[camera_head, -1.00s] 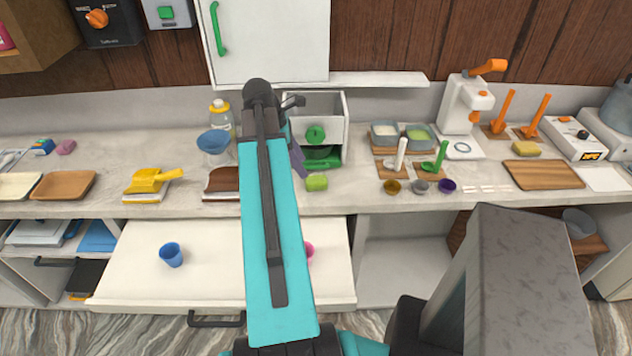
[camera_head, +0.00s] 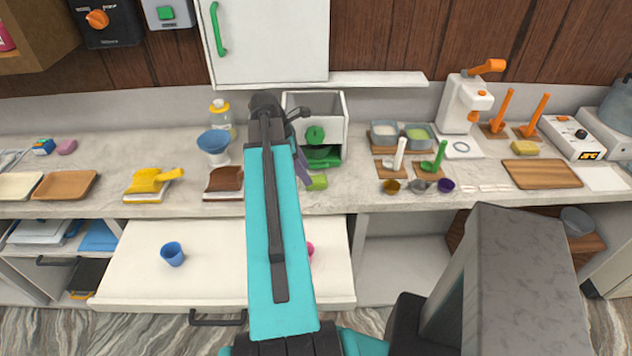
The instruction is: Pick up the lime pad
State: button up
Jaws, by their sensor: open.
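The lime pad (camera_head: 317,182) is a small lime-green block lying on the counter near its front edge, just in front of the white box with the green knob. My gripper (camera_head: 302,170) is directly beside the pad on its left, mostly hidden behind my teal arm. One greyish-purple finger shows, pointing down, and it overlaps the pad's left side in the picture. I cannot tell whether it touches the pad. The jaws are open and nothing shows held in them.
The white box (camera_head: 336,106) with a green tray stands just behind the pad. A blue-bowled stand (camera_head: 214,143) and brown block (camera_head: 224,180) are to the left. Wooden stands with scoops (camera_head: 392,165) are to the right. An open drawer (camera_head: 207,245) juts out below.

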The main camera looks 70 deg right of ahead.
jog(key=shift+p+x, duration=0.8)
jog(key=shift+x, duration=1.3)
jog(key=shift+w, duration=0.1)
jog(key=c, duration=0.8)
jog(key=shift+r, duration=0.15)
notch_tip(320, 180, up, 18)
jog(key=b, duration=0.4)
jog(key=shift+f+b, duration=0.2)
jog(key=shift+b, duration=0.1)
